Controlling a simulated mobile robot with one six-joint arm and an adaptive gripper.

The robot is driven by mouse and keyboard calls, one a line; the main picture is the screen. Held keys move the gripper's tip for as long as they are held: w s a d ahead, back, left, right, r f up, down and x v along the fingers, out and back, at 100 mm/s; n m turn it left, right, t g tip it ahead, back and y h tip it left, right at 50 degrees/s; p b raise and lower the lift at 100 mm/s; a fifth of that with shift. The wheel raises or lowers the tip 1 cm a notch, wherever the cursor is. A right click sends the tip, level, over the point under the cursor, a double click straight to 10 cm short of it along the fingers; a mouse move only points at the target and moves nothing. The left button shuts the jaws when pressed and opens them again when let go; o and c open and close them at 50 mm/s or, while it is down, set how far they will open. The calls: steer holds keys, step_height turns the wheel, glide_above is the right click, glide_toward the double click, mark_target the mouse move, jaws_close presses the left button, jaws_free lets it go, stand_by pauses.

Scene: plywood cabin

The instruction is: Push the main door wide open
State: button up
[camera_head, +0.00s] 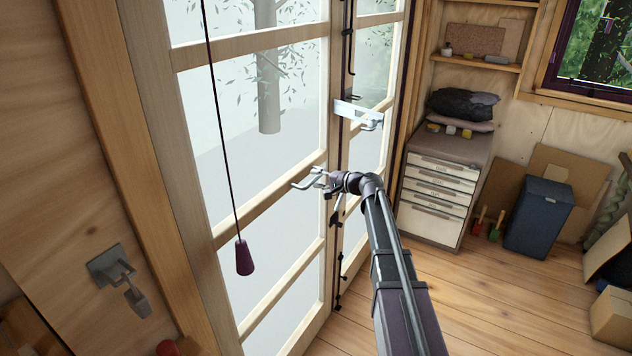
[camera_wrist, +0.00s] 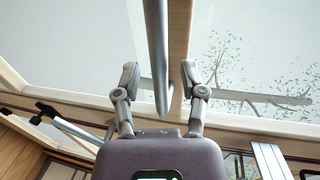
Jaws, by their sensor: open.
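The main door is glazed, with pale wooden frames; its left leaf (camera_head: 262,208) and right leaf (camera_head: 365,150) fill the middle of the head view. Dark fittings run along the edge where they meet. I cannot tell whether a leaf stands ajar. My gripper (camera_head: 318,180) is at the inner edge of the left leaf, about mid-height. In the wrist view my gripper (camera_wrist: 163,85) is open, with a grey metal bar (camera_wrist: 157,50), likely the door handle, between its fingers. Contact with the bar cannot be made out. A metal latch plate (camera_head: 357,113) sits above my gripper.
A cord with a purple pull (camera_head: 244,257) hangs in front of the left leaf. A metal fitting (camera_head: 118,278) is on the left wall. A drawer cabinet (camera_head: 437,185), a blue bin (camera_head: 539,217) and cardboard boxes (camera_head: 612,318) stand right.

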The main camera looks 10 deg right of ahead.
steer(key=shift+w+a+f, duration=0.1)
steer(key=shift+w+a, duration=0.1)
steer(key=shift+a, duration=0.05)
jaws_close()
